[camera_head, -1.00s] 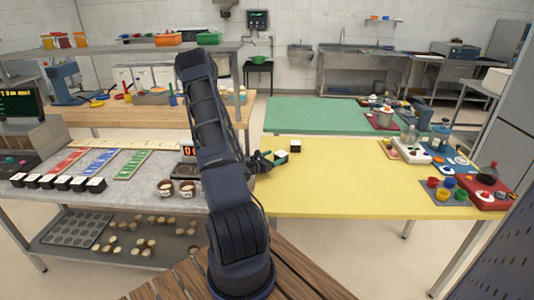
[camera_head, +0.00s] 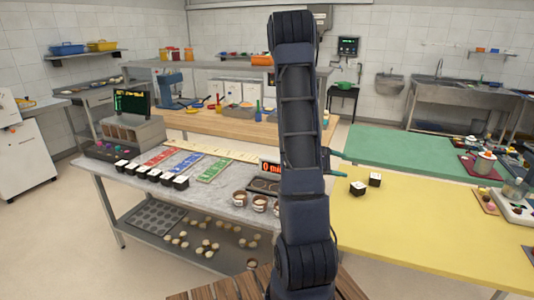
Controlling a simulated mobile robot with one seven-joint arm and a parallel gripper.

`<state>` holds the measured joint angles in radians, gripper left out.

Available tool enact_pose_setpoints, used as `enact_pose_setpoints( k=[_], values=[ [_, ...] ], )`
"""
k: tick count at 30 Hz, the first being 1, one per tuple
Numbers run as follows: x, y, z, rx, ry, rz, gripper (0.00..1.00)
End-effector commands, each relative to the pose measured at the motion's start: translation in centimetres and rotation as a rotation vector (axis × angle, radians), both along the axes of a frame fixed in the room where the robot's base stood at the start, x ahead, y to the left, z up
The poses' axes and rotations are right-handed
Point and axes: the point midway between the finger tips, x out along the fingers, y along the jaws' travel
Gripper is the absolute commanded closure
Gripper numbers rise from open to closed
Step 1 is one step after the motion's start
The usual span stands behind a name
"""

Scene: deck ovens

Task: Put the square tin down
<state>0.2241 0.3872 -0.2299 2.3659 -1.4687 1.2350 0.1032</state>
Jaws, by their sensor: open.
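Two small square tins, black with white tops, stand on the yellow table near its left edge. The nearer square tin (camera_head: 357,189) is just left of and in front of the farther square tin (camera_head: 375,180), with a small gap between them. My gripper (camera_head: 334,162) shows just right of my arm, up and left of the tins. It is open and apart from both. My arm hides part of the gripper, so its fingers are hard to make out.
The yellow table (camera_head: 430,220) is clear in front of the tins. A grey counter (camera_head: 225,197) at left holds a row of similar tins (camera_head: 150,174), coloured strips (camera_head: 187,164) and brown cups (camera_head: 260,202). A green table (camera_head: 400,150) lies behind. A tray with utensils (camera_head: 515,207) stands at right.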

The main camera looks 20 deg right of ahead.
Motion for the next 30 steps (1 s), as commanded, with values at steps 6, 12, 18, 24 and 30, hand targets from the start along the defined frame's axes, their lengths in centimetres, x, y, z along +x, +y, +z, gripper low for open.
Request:
enact_pose_setpoints(
  k=[6,12,18,24,30],
  values=[
    [-1.4,4.7,3.5,0.097,-0.192,-0.095,0.24],
    [-2.8,9.2,5.9,0.204,-0.363,-0.170,0.24],
    [-4.0,14.0,8.1,0.328,-0.531,-0.230,0.24],
    [-5.2,18.9,10.1,0.467,-0.693,-0.277,0.24],
    [-6.5,23.9,12.1,0.619,-0.849,-0.311,0.24]
  ],
)
